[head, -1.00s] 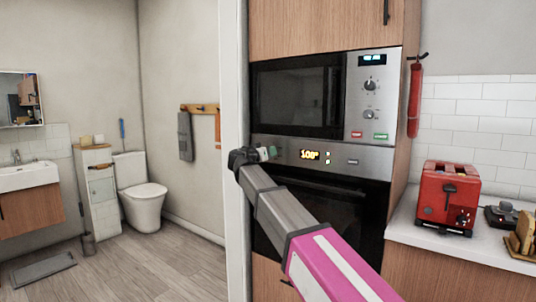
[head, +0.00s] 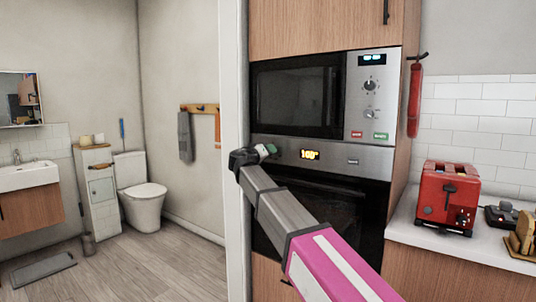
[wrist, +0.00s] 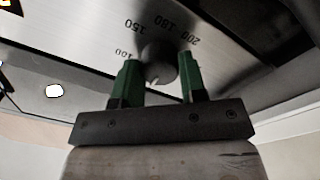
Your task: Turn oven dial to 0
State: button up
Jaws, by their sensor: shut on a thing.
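The oven dial (wrist: 158,68) is a round dark knob on a steel panel in the wrist view. The printed numbers 100, 150, 180 and 200 run around it, and a pale mark shows on its near edge. My gripper (wrist: 160,75) has its two green fingers on either side of the dial and is shut on it. In the head view my gripper (head: 266,151) is at the left end of the oven's control panel (head: 335,157); my arm's end hides the dial there. The oven display (head: 310,155) glows orange; its number looks like 160, but is small.
A microwave (head: 297,100) sits above the oven, and the dark oven door (head: 340,200) is below the panel. A white wall edge (head: 234,200) stands close left of my gripper. A red toaster (head: 448,197) is on the counter at right.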

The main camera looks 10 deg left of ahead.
jog(key=o, duration=0.9)
jog(key=shift+s, duration=0.1)
jog(key=v, duration=1)
jog(key=shift+s+a, duration=0.2)
jog(key=shift+s, duration=0.1)
